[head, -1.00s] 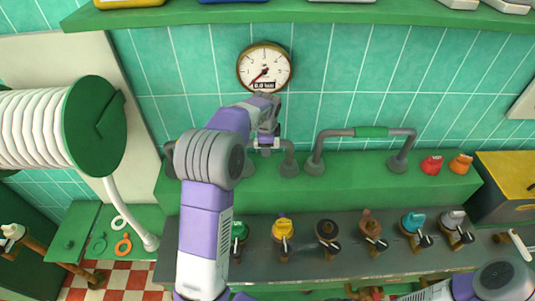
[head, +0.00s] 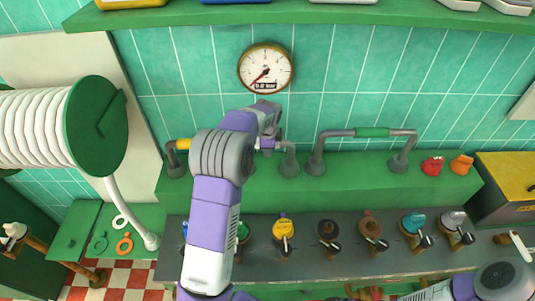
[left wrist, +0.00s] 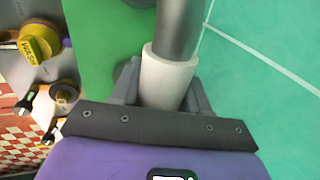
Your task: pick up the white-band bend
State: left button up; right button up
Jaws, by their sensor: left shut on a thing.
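The white-band bend (head: 289,159) is a grey pipe with a white sleeve, standing on the green ledge in the head view. Its left part is hidden behind my left arm. My left gripper (head: 267,144) is at its top. In the left wrist view the gripper (left wrist: 166,95) is shut on the white band (left wrist: 166,77), one finger on each side. The grey pipe (left wrist: 180,28) runs on from the band. I cannot tell whether the bend's feet are clear of the ledge. My right gripper is not in view; part of my right arm shows at lower right.
The yellow-band bend (head: 183,145) stands to the left and the green-band bend (head: 372,132) to the right, close by. A gauge (head: 265,68) hangs on the tiled wall behind. Several valves (head: 283,228) line the counter in front. Red (head: 432,166) and orange (head: 461,165) pieces sit at the ledge's right.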

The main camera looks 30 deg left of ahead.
pick_arm(q)
notch_tip(320, 180, up, 10)
jog(key=shift+r, duration=0.1)
dwell(0.4)
